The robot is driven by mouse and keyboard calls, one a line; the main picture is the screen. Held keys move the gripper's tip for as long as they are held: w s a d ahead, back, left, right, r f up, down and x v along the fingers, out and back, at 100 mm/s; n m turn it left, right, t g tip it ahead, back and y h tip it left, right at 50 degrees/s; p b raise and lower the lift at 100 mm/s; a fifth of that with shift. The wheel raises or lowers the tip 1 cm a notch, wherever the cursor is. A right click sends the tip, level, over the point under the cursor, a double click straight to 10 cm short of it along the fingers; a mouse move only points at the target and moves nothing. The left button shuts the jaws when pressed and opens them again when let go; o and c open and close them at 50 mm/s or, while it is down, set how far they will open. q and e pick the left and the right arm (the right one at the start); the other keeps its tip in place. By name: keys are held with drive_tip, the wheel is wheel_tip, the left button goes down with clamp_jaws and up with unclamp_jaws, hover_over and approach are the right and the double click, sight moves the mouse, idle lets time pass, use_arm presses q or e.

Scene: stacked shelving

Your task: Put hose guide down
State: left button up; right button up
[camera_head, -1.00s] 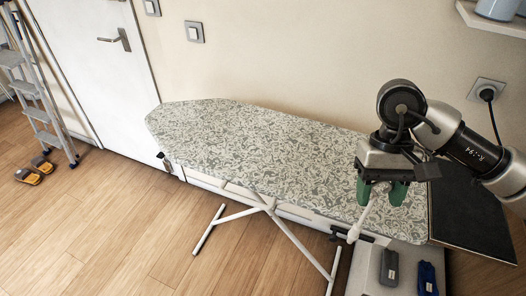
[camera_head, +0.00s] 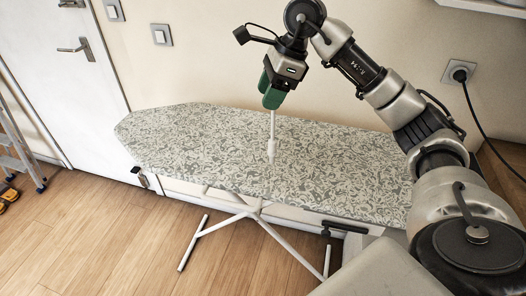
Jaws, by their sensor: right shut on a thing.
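The hose guide (camera_head: 273,130) is a thin white rod with a thicker lower end. It hangs nearly upright from my right gripper (camera_head: 272,94), whose green fingers are shut on its top. I cannot tell whether that end touches the cover. The fingers hide the top of the rod. My left gripper is not in view.
The ironing board's top is bare around the rod, with free room to the left. The wall (camera_head: 240,60) stands behind it. A white door (camera_head: 55,75) and a ladder (camera_head: 15,140) are at the left. A plugged-in cable (camera_head: 484,125) hangs at the right.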

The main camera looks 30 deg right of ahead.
drive_tip(key=w+d+r+m+t+h+b, duration=0.1)
drive_tip(key=d+r+m+h, duration=0.1)
drive_tip(key=d+m, duration=0.4)
drive_tip(key=w+d+r+m+t+h+b, duration=0.1)
drive_tip(key=d+r+m+t+h, duration=0.15)
drive_tip(key=d+m, duration=0.4)
use_arm(q)
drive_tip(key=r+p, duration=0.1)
drive_tip(key=p, duration=0.3)
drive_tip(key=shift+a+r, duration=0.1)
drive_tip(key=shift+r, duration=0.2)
use_arm(e)
drive_tip(key=w+a+f+m, duration=0.1)
drive_tip(key=w+a+f, duration=0.6)
drive_tip(key=w+f, duration=0.2)
wheel_tip(320, 180, down, 2)
drive_tip(key=shift+w+a+f+g, duration=0.15)
drive_tip(key=shift+a+f+g, duration=0.1)
drive_tip(key=shift+g, duration=0.2)
drive_tip(key=shift+f+m, duration=0.1)
drive_tip(key=shift+m, duration=0.15)
drive_tip(key=o, duration=1.2)
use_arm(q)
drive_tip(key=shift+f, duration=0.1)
